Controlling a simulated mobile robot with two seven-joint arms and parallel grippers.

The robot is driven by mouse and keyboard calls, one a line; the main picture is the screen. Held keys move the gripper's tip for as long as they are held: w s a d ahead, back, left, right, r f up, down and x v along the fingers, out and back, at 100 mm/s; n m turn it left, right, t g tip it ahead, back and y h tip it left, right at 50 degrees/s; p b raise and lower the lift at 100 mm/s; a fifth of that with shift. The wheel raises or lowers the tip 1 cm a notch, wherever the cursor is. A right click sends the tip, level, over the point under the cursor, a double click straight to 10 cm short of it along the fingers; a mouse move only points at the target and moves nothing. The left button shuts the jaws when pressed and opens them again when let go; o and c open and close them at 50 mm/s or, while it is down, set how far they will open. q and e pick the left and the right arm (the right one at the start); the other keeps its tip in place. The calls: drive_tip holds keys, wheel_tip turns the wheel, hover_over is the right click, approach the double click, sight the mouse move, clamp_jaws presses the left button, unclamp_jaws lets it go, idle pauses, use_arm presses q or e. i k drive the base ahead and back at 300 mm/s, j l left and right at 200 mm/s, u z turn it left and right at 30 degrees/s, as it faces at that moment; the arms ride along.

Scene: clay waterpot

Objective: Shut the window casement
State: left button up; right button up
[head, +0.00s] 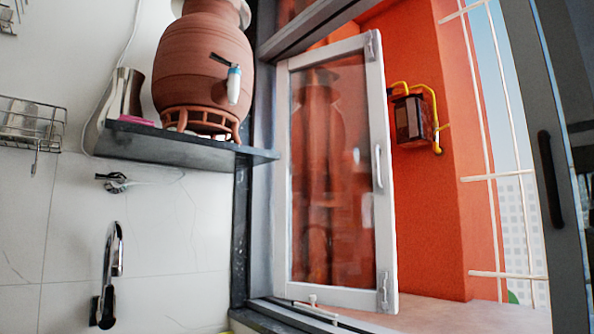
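The window casement (381,222) has a white frame around a glass pane and stands open, swung outward from the window opening. Its left edge is at the dark window frame (265,60). A white handle (378,166) is on its right stile, with metal latches at the top and bottom corners of that stile. The glass shows a reflection of the clay pot. Neither of my grippers is in view.
A clay waterpot (203,62) with a tap stands on a dark shelf (180,150) left of the casement. Below are a wall tap (114,183) and a faucet (108,275). A wire rack (32,125) hangs left.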

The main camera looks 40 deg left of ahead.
sight(285, 288)
drive_tip(key=k+l+u, duration=0.1)
drive_tip(key=u, duration=1)
